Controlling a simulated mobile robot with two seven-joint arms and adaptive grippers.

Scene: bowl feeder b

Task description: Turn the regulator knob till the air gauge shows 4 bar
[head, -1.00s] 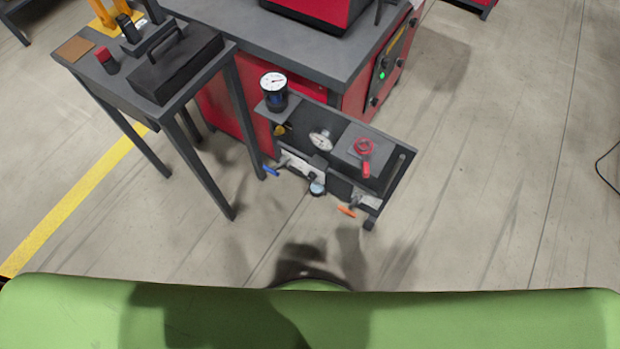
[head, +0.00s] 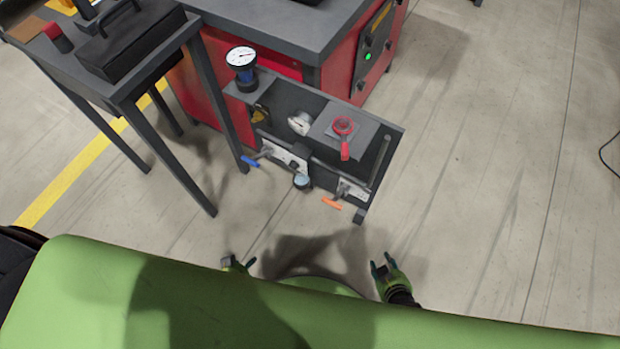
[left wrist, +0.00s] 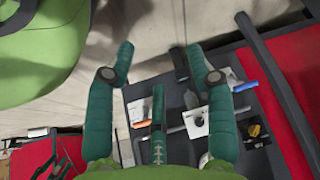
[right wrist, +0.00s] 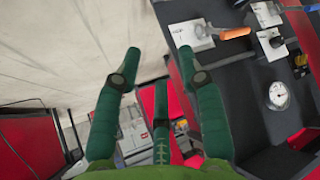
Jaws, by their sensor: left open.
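The panel bench (head: 385,132) carries several fittings, and I cannot tell for sure which one is the regulator knob. A black knob-like part (head: 300,160) sits at its front edge above a small pale round part (head: 302,181); a dark knob also shows in the right wrist view (right wrist: 278,42). A white dial gauge (head: 300,123) lies in the panel's middle and shows in the right wrist view (right wrist: 278,95); its reading is too small to tell. My left gripper (head: 237,262) and right gripper (head: 385,266) are open, empty and apart from the panel, on its near side.
A larger dial (head: 242,56) stands on a post at the panel's left. A red handwheel (head: 344,125), a blue lever (head: 250,161) and an orange lever (head: 332,203) are nearby. A dark table (head: 160,76) stands at left.

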